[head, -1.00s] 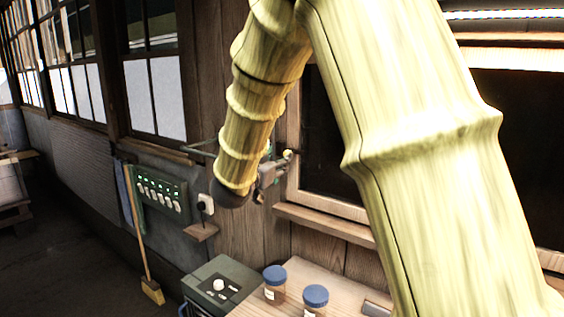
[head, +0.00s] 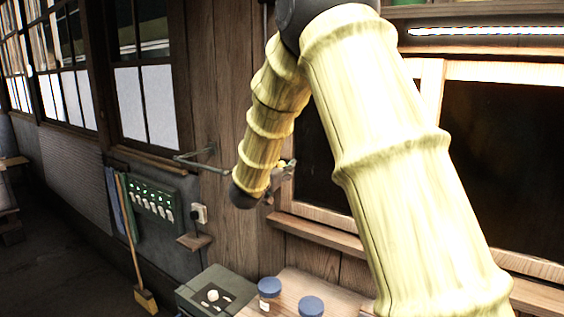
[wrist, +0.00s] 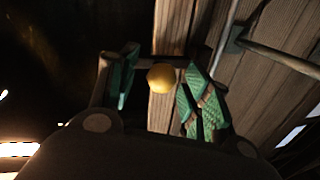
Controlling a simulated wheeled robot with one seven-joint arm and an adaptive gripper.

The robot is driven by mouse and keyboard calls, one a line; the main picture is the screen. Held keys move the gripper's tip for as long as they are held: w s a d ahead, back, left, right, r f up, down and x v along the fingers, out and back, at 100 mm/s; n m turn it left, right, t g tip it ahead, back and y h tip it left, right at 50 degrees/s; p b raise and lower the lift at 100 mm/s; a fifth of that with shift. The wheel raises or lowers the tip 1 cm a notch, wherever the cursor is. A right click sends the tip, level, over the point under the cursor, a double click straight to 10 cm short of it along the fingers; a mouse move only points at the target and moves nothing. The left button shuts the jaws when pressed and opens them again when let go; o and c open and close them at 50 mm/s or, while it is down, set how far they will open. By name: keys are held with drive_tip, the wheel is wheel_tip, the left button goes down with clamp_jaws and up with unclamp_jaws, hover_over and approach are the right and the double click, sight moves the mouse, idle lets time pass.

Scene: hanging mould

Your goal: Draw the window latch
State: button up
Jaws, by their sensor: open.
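A round yellow-brass knob (wrist: 161,78), which looks like the window latch's, shows in the wrist view between the two green-padded fingers of my gripper (wrist: 160,71). The fingers stand apart, with a visible gap on both sides of the knob. In the head view my gripper (head: 281,181) is at the left edge of the window's pale wooden frame (head: 318,213), partly hidden behind my wrist. The latch's body is mostly hidden in the head view. The dark window pane (head: 316,170) lies just right of my gripper.
A metal rod (head: 196,160) sticks out from the plank wall left of my gripper; it passes close by in the wrist view.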

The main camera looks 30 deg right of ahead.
drive_tip(key=shift+w+d+f, duration=0.1)
drive_tip(key=shift+w+d, duration=0.25)
drive_tip(key=shift+d, duration=0.05)
drive_tip(key=shift+s, duration=0.1)
